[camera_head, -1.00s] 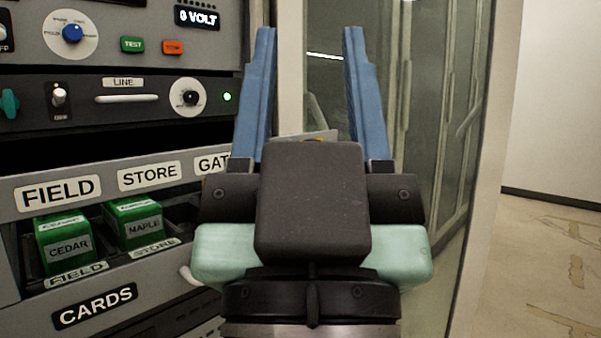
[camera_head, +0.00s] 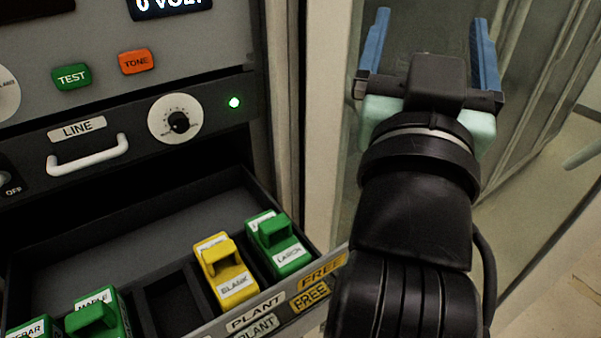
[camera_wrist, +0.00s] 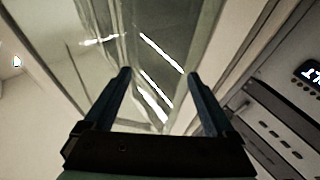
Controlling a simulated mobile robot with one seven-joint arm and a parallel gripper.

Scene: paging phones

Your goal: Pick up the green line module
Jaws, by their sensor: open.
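Several green modules sit in the open card drawer in the head view. One labelled LARCH (camera_head: 277,246) is at the right end above the FREE label. One labelled MAPLE (camera_head: 100,316) is at lower left, beside another partly cut off at the edge (camera_head: 28,329), whose label is only partly readable. My gripper (camera_head: 431,30) is open and empty, up and to the right of the drawer, in front of a glass panel. In the wrist view my gripper's fingers (camera_wrist: 160,73) are spread with nothing between them, and no module shows there.
A yellow module labelled BLANK (camera_head: 228,270) stands left of LARCH, with an empty slot (camera_head: 172,303) left of it. Above the drawer is the LINE panel with a white handle (camera_head: 88,155) and a knob (camera_head: 178,122). A pale cabinet post (camera_head: 325,120) stands between drawer and glass.

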